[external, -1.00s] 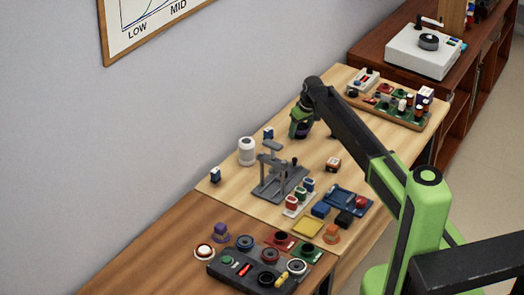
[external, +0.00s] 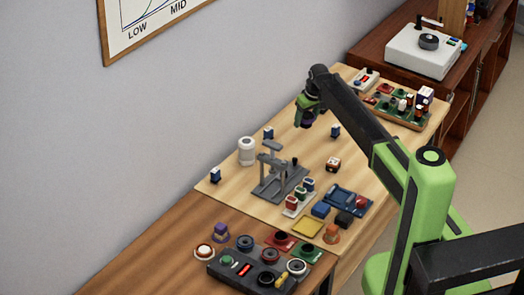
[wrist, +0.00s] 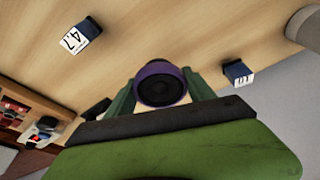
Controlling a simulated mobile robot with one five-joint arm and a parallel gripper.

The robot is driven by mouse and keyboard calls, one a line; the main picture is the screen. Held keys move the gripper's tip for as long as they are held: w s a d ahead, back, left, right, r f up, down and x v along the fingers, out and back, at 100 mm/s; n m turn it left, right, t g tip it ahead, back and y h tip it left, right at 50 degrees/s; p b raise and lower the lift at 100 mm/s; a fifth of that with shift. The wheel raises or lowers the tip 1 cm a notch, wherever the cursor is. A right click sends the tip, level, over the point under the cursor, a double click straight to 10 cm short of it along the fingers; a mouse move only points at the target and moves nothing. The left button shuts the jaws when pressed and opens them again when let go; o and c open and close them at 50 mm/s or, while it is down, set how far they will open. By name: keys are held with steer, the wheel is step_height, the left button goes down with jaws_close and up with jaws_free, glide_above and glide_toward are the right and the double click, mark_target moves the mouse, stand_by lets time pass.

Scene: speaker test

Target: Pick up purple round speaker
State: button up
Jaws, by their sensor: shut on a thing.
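The purple round speaker (wrist: 161,84) has a dark cone face and sits between the green fingers of my gripper (wrist: 162,100) in the wrist view. My gripper is shut on it. In the external view my gripper (external: 307,112) is above the far part of the light wood table, with the dark purple speaker (external: 307,121) at its tip. The speaker appears to be clear of the table. Its back side is hidden by the gripper.
Small dark blue labelled blocks (wrist: 80,35) and (wrist: 237,72) lie on either side in the wrist view. A white cylinder (external: 247,151) and a grey stand (external: 278,180) are nearer on the table. A parts tray (external: 385,114) is at the right. The wall is at the left.

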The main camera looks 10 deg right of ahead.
steer(key=s+d+r+p, duration=0.1)
steer(key=d+r, duration=0.1)
steer(key=d, duration=0.1)
steer(key=s+d+r+p, duration=0.1)
steer(key=d+r+p, duration=0.1)
steer(key=d, duration=0.1)
steer(key=s+d+r+p, duration=0.1)
steer(key=d, duration=0.2)
steer(key=shift+s+d+r+p, duration=0.1)
steer(key=shift+s+r+p, duration=0.1)
steer(key=shift+r+p, duration=0.2)
